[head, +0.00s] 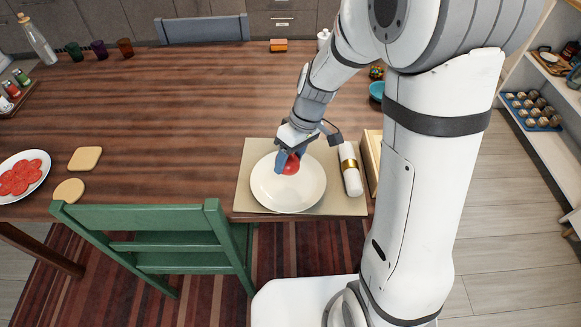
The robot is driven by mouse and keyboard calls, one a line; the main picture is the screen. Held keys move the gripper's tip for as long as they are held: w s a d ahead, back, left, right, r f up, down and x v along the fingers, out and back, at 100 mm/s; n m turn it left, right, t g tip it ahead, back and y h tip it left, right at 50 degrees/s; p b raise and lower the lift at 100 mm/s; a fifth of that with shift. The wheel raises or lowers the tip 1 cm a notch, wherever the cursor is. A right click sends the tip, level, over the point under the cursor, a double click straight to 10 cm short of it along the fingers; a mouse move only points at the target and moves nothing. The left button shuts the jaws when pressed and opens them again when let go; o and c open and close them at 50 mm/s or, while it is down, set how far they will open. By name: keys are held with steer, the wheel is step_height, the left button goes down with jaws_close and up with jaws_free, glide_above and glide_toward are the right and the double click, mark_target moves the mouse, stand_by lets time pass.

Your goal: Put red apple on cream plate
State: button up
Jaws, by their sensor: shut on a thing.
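The red apple (291,166) is between the blue fingers of my gripper (287,162), which is shut on it. The cream plate (287,196) lies on a beige mat near the table's front edge. The apple appears over the far part of the plate, inside its rim in the picture. I cannot tell whether the apple touches the plate. The fingers hide part of the apple.
A white bottle with a gold band (350,168) lies on the beige mat (244,199), right of the plate. A green chair (160,225) stands at the front left. A plate of red slices (38,162) is far left. The table's middle is clear.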

mark_target(290, 168)
steer(key=shift+f, duration=2)
steer(key=shift+f+b, duration=0.15)
steer(key=shift+b, duration=0.2)
steer(key=o, duration=1)
steer(key=shift+o, duration=0.2)
